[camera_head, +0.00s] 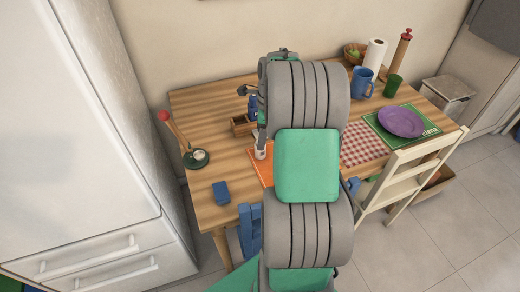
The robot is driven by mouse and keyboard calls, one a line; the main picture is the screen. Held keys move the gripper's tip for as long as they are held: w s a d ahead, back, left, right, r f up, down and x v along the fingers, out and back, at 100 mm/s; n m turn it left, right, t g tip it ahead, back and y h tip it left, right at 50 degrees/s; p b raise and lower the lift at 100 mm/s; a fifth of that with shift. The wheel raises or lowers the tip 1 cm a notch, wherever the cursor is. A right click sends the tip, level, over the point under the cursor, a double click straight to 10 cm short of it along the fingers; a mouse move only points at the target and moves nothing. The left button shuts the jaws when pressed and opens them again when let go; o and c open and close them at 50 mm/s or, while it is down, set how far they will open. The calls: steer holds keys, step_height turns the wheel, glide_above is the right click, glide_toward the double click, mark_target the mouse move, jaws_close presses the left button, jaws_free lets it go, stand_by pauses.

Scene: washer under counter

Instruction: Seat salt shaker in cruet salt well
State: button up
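A small wooden caddy (239,129), which looks like the cruet, stands on the table just left of my arm. A dark blue item (253,104) shows at its back right; I cannot tell whether it is inside the caddy or behind it. A small white item (260,152), possibly the salt shaker, appears upright at the left edge of the orange mat, in front of the caddy and partly behind my arm. My gripper is not clearly seen; my arm covers the middle of the view, and only small dark parts show beside its far end, above the caddy.
The wooden table (205,105) has bare room at its left. A blue block (221,193), a dark round dish (196,158) and a red-knobbed stick (164,117) lie left. A blue mug (362,82), green cup (393,86) and purple plate (400,121) stand right. A cream chair (405,170) is at the front.

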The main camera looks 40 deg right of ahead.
steer(key=f, duration=0.4)
steer(key=shift+w+a, duration=0.1)
steer(key=shift+a, duration=0.1)
steer(key=shift+c, duration=0.5)
steer(key=shift+r, duration=0.1)
jaws_close()
